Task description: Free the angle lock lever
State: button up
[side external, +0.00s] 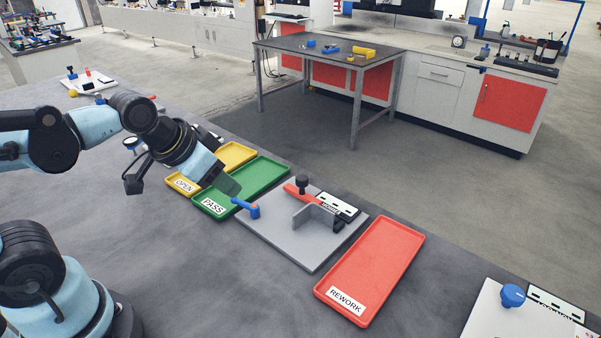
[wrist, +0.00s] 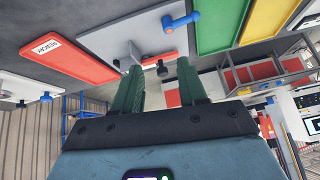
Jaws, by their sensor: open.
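A grey plate (side external: 290,247) carries a small blue lever (side external: 246,207) at its left corner, and a red lever (side external: 303,195) with a black knob beside a grey angled bracket (side external: 314,216). I cannot tell for certain which is the angle lock lever. In the wrist view the blue lever (wrist: 180,22) lies beyond my fingers, above and right of them; the red lever (wrist: 154,56) shows partly between the fingertips. My gripper (side external: 229,187) is above the green tray, just left of the blue lever, apart from it. Its green fingers (wrist: 159,66) are open and empty.
A green PASS tray (side external: 262,176) and a yellow OPEN tray (side external: 237,153) lie left of the plate. A red REWORK tray (side external: 377,265) lies right of it. A white plate with a blue knob (side external: 512,295) is farther right.

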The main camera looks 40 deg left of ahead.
aim_at(237, 200)
jog(key=w+a+m+g, duration=0.4)
jog(key=a+m+g, duration=0.1)
jog(key=m, duration=0.9)
jog(key=shift+w+a+f, duration=0.15)
jog(key=shift+w+f, duration=0.3)
jog(key=shift+f, duration=1.45)
jog(key=shift+w+a+f, duration=0.2)
jog(key=shift+w+f, duration=0.2)
jog(key=shift+f, duration=1.45)
jog(key=shift+w+a+f, duration=0.15)
jog(key=shift+w+f, duration=0.3)
jog(key=shift+f, duration=1.45)
grip_shut()
